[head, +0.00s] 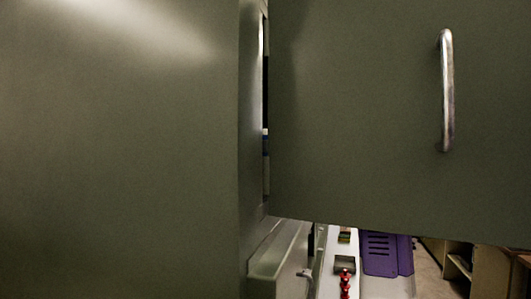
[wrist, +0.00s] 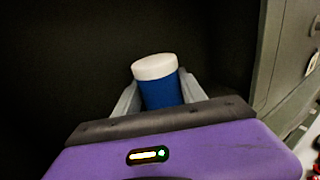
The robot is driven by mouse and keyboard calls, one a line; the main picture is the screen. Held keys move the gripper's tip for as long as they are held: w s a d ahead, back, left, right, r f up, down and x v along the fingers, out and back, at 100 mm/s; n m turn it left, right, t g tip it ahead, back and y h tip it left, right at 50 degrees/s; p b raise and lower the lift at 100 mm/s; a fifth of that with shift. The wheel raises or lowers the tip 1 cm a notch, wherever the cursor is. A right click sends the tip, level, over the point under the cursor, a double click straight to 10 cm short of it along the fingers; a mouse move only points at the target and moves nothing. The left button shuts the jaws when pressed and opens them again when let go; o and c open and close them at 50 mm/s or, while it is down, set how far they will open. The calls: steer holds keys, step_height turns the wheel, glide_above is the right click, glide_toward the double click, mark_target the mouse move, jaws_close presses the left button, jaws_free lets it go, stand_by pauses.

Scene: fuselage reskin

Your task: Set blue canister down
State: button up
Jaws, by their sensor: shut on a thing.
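The blue canister (wrist: 162,94) with a white lid is held between the grey fingers of my gripper (wrist: 159,97) in the wrist view. It looks slightly tilted in that picture, and its lower part is hidden behind the gripper body. Behind it is a dark space, and I cannot tell whether the canister touches any surface. In the head view, a thin blue and white sliver shows in the gap beside the cabinet door; I cannot tell if it is the canister. My gripper is not clearly visible there.
A large grey-green cabinet side (head: 120,150) and a door (head: 360,110) with a metal handle (head: 446,90) fill most of the head view. Small red items (head: 345,283) lie on a light surface below. A grey-green edge (wrist: 274,70) stands right of my gripper in the wrist view.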

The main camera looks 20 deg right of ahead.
steer(key=shift+f, duration=0.9)
steer(key=shift+f, duration=0.1)
steer(key=o, duration=1.5)
steer(key=shift+s, duration=0.1)
steer(key=b+v, duration=0.3)
steer(key=v, duration=0.9)
